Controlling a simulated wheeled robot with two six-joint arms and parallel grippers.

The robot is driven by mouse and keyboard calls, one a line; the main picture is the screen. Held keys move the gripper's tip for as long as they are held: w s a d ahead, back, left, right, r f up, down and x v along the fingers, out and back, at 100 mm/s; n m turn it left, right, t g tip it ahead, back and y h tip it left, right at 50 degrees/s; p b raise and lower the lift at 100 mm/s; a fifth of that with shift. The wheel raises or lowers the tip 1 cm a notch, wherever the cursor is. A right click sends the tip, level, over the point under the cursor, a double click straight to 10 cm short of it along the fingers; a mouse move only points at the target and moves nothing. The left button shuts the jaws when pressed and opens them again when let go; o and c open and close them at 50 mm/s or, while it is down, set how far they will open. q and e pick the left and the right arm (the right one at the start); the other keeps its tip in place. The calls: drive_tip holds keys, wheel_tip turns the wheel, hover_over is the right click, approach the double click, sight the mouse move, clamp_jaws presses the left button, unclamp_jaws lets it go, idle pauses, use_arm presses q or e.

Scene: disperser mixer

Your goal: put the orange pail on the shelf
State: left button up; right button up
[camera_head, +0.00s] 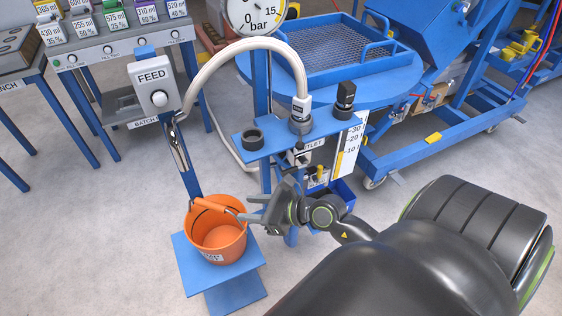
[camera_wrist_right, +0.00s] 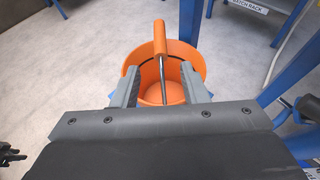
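The orange pail (camera_head: 217,238) stands upright and open on a blue square platform (camera_head: 192,276), below the grey FEED box. It looks empty. Its raised handle (camera_head: 213,206) has an orange grip. My right gripper (camera_head: 249,207) is beside the pail's right rim in the head view. In the right wrist view, the gripper (camera_wrist_right: 160,82) is open, its fingers apart with the pail's handle (camera_wrist_right: 162,60) showing between them; contact is not clear. A blue rack with a lower shelf (camera_head: 118,115), labelled BATCH, stands at upper left. My left gripper is not clearly seen.
The FEED post (camera_head: 185,165) rises just behind the pail. A blue stand with a gauge and pale hose (camera_head: 215,65) is behind my right gripper. Blue machinery (camera_head: 400,150) fills the upper right. Grey floor (camera_head: 90,230) at the left is clear.

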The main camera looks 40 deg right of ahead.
drive_tip(key=s+d+f+m+h, duration=0.2)
drive_tip(key=d+f+m+h, duration=0.1)
drive_tip(key=f+m, duration=0.6)
drive_tip(key=s+d+f+m+h, duration=0.2)
drive_tip(key=s+d+f+m, duration=0.15)
drive_tip(key=f+m, duration=0.6)
drive_tip(key=s+d+f+m+h, duration=0.2)
drive_tip(key=d+f+m+h, duration=0.15)
drive_tip(key=f+m, duration=0.55)
drive_tip(key=s+a+f+m+g, duration=0.2)
drive_tip(key=s+f+m+g, duration=0.3)
drive_tip(key=s, duration=0.7)
drive_tip(key=s+a+f+m+g, duration=0.2)
drive_tip(key=s+f+m+g, duration=0.3)
drive_tip(key=s+f+m, duration=0.5)
drive_tip(key=s+f, duration=0.1)
drive_tip(key=s, duration=0.2)
drive_tip(key=shift+g+y, duration=0.3)
drive_tip(key=shift+y, duration=0.05)
drive_tip(key=shift+a, duration=0.1)
